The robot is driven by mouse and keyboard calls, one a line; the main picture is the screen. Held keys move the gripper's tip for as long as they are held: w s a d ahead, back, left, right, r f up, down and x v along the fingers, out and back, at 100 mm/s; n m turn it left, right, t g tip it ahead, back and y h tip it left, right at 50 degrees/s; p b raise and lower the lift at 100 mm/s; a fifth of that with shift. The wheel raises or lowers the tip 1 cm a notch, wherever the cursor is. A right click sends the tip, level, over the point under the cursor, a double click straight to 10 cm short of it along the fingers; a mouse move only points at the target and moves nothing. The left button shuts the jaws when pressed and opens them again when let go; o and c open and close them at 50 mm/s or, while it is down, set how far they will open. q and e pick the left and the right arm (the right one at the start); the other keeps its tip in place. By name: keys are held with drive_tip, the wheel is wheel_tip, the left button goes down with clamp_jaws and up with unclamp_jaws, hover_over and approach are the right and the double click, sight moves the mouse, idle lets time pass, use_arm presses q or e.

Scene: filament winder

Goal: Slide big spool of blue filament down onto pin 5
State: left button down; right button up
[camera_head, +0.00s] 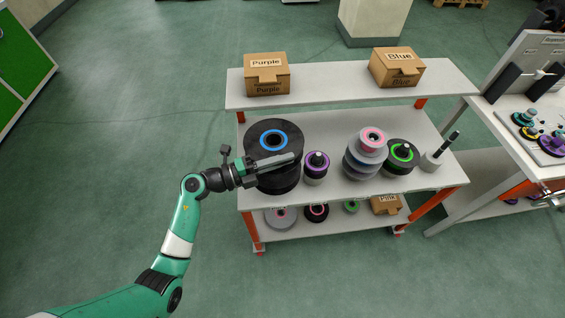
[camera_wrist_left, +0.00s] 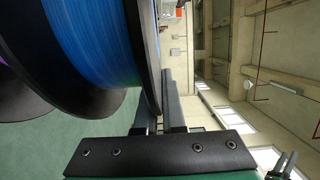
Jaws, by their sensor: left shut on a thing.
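The big spool of blue filament (camera_head: 273,138) has black flanges and a blue ring around its centre hole. It lies about level at the left end of the middle shelf, over another black-flanged spool (camera_head: 278,181). My left gripper (camera_head: 276,162) is shut on the near edge of its flange. In the left wrist view, the blue winding (camera_wrist_left: 95,40) shows close up, and the fingers (camera_wrist_left: 166,112) pinch the flange rim. No pin tip shows in the spool's hole, and no pin number is readable.
A purple spool (camera_head: 316,166) on a pin stands close to the right. Beyond it are a grey stack with a pink ring (camera_head: 372,140), a green-ringed spool (camera_head: 403,152) and a bare pin (camera_head: 446,147). The top shelf (camera_head: 335,85) holds Purple and Blue boxes behind.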

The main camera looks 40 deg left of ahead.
use_arm(q)
drive_tip(key=shift+r+p, duration=0.3)
drive_tip(key=shift+r, duration=0.95)
use_arm(e)
drive_tip(key=shift+r, duration=0.7)
